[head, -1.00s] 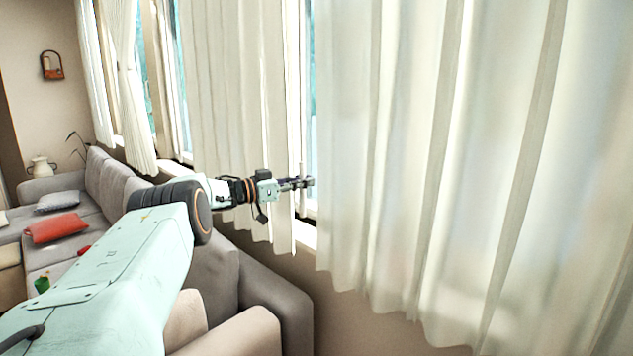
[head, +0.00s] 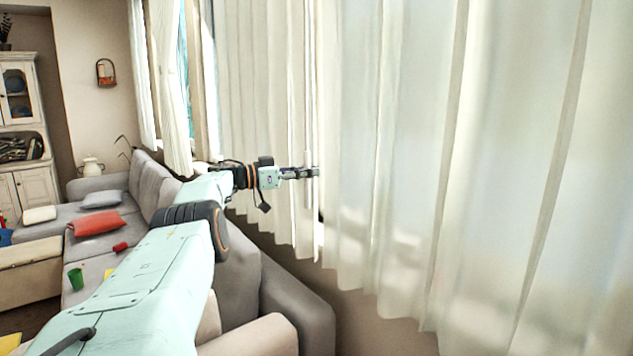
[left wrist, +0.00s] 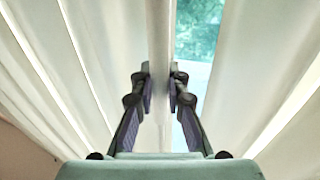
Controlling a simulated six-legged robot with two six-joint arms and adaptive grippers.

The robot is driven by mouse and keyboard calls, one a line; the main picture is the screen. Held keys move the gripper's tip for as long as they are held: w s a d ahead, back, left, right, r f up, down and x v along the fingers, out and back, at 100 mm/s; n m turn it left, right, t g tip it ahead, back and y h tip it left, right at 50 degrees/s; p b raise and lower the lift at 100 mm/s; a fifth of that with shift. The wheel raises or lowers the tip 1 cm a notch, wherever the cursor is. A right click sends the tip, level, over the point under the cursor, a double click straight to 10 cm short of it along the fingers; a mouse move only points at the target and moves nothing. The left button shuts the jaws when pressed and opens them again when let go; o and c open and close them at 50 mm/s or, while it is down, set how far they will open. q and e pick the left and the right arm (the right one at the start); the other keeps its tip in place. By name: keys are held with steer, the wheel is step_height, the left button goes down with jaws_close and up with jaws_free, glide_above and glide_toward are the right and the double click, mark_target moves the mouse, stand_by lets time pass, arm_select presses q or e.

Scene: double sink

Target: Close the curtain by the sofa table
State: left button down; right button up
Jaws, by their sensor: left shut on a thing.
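Two pale curtain panels hang over the window, a left panel (head: 262,110) and a wide right panel (head: 420,150). My left gripper (head: 314,172) reaches from the left to where the panels meet. It is shut on the upright pale edge of the left curtain, which runs between its fingers in the left wrist view (left wrist: 160,80). There, a narrow strip of window (left wrist: 198,35) shows just right of that edge. In the head view the panels look almost touching, and the fingertips are partly lost against the cloth. My right gripper is not in view.
A grey sofa (head: 170,190) with an orange cushion (head: 97,222) stands along the window wall. Its armrest (head: 300,290) lies below my left arm. A green cup (head: 76,279) sits at the left. Another curtain (head: 172,90) hangs farther back.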

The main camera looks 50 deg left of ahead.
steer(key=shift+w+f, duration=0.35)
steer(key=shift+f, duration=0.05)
